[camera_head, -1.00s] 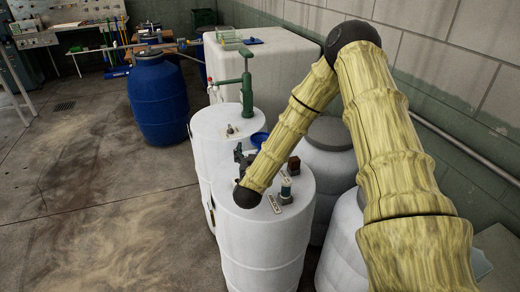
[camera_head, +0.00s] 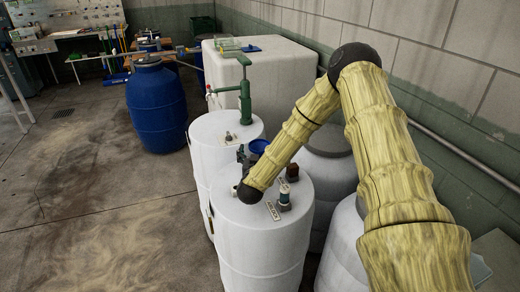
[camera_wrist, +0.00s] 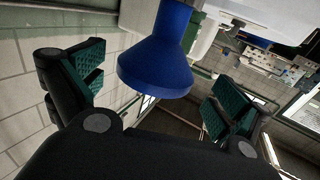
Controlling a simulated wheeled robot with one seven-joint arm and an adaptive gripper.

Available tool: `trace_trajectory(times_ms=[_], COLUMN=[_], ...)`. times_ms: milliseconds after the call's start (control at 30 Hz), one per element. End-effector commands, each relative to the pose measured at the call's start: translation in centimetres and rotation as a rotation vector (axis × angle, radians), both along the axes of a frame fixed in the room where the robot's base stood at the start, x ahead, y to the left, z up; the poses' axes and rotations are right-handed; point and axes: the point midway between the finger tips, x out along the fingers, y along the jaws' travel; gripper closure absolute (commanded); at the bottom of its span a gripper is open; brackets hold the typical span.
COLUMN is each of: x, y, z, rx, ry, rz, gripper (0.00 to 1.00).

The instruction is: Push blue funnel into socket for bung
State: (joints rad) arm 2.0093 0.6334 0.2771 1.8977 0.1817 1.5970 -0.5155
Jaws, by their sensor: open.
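The blue funnel (camera_wrist: 165,58) fills the upper middle of the wrist view, wide rim toward me and narrow neck away. My gripper (camera_wrist: 156,90) is open, its green-padded fingers on either side of the funnel, with gaps showing at both sides. In the head view the funnel (camera_head: 258,146) shows as a small blue piece behind my arm, by the near white drum. My gripper (camera_head: 242,153) is a small dark shape just left of it. The funnel's lower part is hidden there. I cannot make out the bung socket for certain.
The near white drum (camera_head: 262,250) carries a grey-blue fitting (camera_head: 284,196), a dark brown block (camera_head: 292,172) and small labels. A second white drum (camera_head: 210,150) and a green pump (camera_head: 245,95) stand behind. Grey-lidded containers and a wall are right; open floor is left.

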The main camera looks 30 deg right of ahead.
Motion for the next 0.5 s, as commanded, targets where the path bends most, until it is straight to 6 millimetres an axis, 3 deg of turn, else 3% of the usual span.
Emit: trace_trajectory(times_ms=[200, 500], x=[1.9, 2.8], y=[-2.2, -2.8], z=[0.1, -0.1], rx=[-0.001, 0.000], ry=[-0.001, 0.000], rz=[-0.003, -0.001], gripper=[0.00, 0.00])
